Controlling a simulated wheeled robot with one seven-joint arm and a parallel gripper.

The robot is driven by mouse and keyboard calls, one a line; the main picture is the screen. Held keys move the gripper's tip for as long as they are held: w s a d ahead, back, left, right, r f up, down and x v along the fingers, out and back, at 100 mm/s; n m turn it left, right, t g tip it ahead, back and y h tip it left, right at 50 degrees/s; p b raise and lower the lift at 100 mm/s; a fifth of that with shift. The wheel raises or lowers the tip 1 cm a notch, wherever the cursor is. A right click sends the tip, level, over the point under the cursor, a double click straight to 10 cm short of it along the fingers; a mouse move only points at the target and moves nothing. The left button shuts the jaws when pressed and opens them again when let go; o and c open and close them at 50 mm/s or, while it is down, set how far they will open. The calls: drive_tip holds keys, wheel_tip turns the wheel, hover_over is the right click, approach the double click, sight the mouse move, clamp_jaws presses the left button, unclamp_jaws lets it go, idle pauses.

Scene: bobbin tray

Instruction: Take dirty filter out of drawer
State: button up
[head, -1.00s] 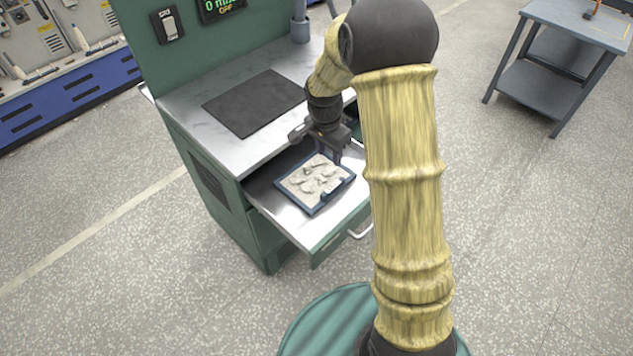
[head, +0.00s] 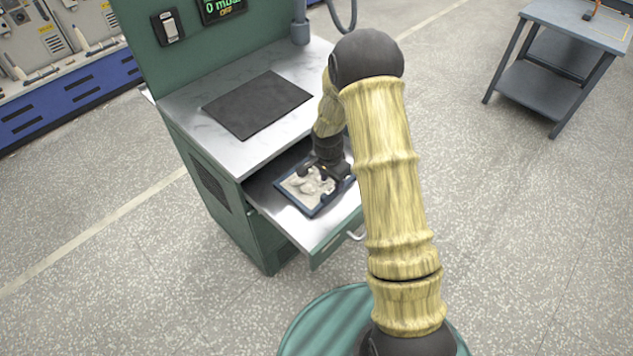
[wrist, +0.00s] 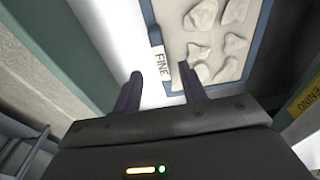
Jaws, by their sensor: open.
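The dirty filter (head: 297,188) is a flat panel with a dark blue frame and a pale face covered in grey lumps. It lies in the open drawer (head: 326,233) of the green cabinet. My gripper (head: 334,190) is over the filter's right part and hides some of it. In the wrist view the filter (wrist: 222,76) fills the upper right, with a white "FINE" label at its near edge. My gripper's two fingers (wrist: 160,88) are apart there, near the label and the frame edge, with nothing seen held between them. Whether they touch the frame I cannot tell.
The cabinet's metal top (head: 193,113) with a dark mat (head: 258,105) sits above and behind the drawer. The drawer's front handle (head: 356,234) sticks out. A grey side table (head: 578,25) stands far right. Open floor lies left and right.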

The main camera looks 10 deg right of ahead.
sight(333, 188)
drive_tip(key=shift+w+d+f+p, duration=0.1)
drive_tip(key=shift+w+f+p, duration=0.05)
drive_tip(key=shift+f, duration=0.7)
drive_tip(key=shift+w+d+f+p, duration=0.1)
drive_tip(key=shift+d+f+p, duration=0.05)
drive_tip(key=shift+f, duration=0.65)
drive_tip(key=shift+w+d+f+p, duration=0.1)
drive_tip(key=shift+w+f+p, duration=0.05)
drive_tip(key=shift+f, duration=0.7)
clamp_jaws()
